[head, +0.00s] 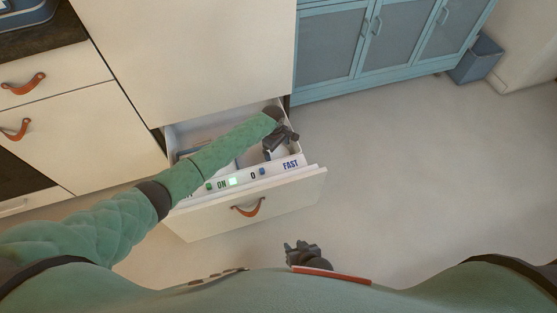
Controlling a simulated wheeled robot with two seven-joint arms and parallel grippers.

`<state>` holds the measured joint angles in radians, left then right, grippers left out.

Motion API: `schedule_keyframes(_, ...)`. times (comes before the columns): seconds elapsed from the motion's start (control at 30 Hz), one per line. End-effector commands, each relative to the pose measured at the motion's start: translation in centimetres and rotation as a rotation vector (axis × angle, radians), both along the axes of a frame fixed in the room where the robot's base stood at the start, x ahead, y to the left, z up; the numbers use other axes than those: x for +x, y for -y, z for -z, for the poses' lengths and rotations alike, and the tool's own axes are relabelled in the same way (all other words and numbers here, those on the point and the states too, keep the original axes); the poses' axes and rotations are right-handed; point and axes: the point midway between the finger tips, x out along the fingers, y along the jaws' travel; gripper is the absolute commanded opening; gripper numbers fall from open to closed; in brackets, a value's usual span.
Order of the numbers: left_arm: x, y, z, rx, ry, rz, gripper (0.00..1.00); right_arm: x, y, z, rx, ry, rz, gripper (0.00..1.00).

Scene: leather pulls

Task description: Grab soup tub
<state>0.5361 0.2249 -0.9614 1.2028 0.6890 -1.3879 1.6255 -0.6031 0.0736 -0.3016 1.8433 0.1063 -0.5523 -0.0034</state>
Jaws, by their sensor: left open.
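My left gripper (271,153) is open inside the pulled-out drawer (255,208), near its right side, fingers pointing down and left. I cannot pick out a soup tub for certain; my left arm covers much of the drawer's inside. A small blue-grey shape (240,159) shows in the drawer beside the gripper, partly hidden, and I cannot tell what it is. My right gripper (298,245) is low in the view, in front of the drawer and apart from it; its finger gap is unclear.
A white panel marked ON, O and FAST (275,167) lies along the drawer's front inside. The drawer front has a brown leather pull (248,208). Blue cabinets (345,45) and a grey bin (476,60) stand at the back right. The floor at right is clear.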

Motion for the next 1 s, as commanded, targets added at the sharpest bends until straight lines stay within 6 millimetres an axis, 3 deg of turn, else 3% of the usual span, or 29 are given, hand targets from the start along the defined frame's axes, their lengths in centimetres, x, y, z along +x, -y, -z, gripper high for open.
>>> schedule_keyframes(0.4,-0.3,0.2,4.8,0.0,0.0,0.001,1.0,0.0,0.0,0.8,0.0,0.001,0.002,0.36)
schedule_keyframes(0.73,-0.4,0.3,5.3,-0.002,0.0,0.002,1.0,-0.1,-0.1,0.8,0.001,0.001,0.001,0.36)
schedule_keyframes(1.0,-0.3,0.3,5.2,-0.001,0.002,0.002,0.5,-0.1,-0.1,0.8,0.001,0.001,0.001,0.36)
